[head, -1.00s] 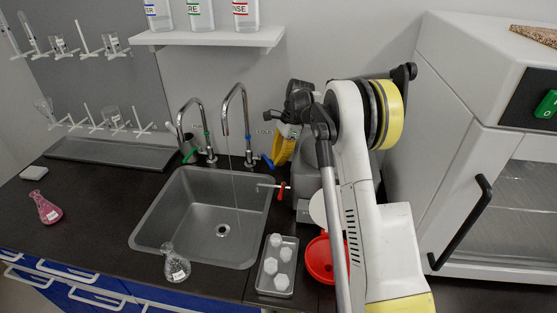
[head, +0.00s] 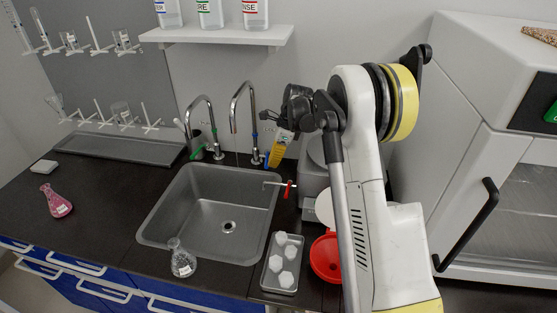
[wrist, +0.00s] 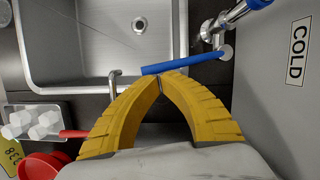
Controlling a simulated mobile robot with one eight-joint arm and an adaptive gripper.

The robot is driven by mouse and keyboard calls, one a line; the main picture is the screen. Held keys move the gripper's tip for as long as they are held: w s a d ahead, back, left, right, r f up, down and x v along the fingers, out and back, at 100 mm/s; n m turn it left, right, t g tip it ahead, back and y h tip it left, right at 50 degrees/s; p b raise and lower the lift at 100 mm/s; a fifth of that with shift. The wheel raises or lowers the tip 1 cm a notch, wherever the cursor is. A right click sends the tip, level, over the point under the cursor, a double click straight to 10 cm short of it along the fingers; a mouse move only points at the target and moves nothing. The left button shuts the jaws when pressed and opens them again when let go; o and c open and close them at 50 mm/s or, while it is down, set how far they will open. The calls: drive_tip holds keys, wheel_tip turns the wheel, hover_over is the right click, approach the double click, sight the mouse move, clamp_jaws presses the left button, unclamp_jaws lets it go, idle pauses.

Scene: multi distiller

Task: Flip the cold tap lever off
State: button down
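The cold tap (head: 250,120) is the right of two tall curved taps behind the sink. Its blue lever (wrist: 185,64) lies across the wrist view just beyond my fingertips, and a COLD label (wrist: 298,47) is on the wall to its right. My gripper (wrist: 160,78) has its two yellow fingers brought together at the tips, with nothing between them. The tips are at or very near the lever's free end; I cannot tell if they touch. In the head view my gripper (head: 274,164) partly covers the lever beside the tap base. Any water below the spout is too faint to judge.
The steel sink (head: 165,215) is in front of the taps. A green-levered tap (head: 205,118) stands to the left. A red-handled side outlet (head: 289,189), a tray of white pieces (head: 268,283) and a red bowl (head: 325,262) are near my arm. A shelf hangs above.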

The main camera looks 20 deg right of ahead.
drive_tip(key=shift+w+a+m, duration=0.25)
drive_tip(key=shift+a+m, duration=0.05)
drive_tip(key=shift+a, duration=0.5)
drive_tip(key=shift+r, duration=0.1)
drive_tip(key=p+v, duration=0.5)
drive_tip(key=v, duration=0.4)
drive_tip(key=shift+s+r+p, duration=0.2)
drive_tip(key=shift+r+p, duration=0.2)
drive_tip(key=shift+d, duration=0.1)
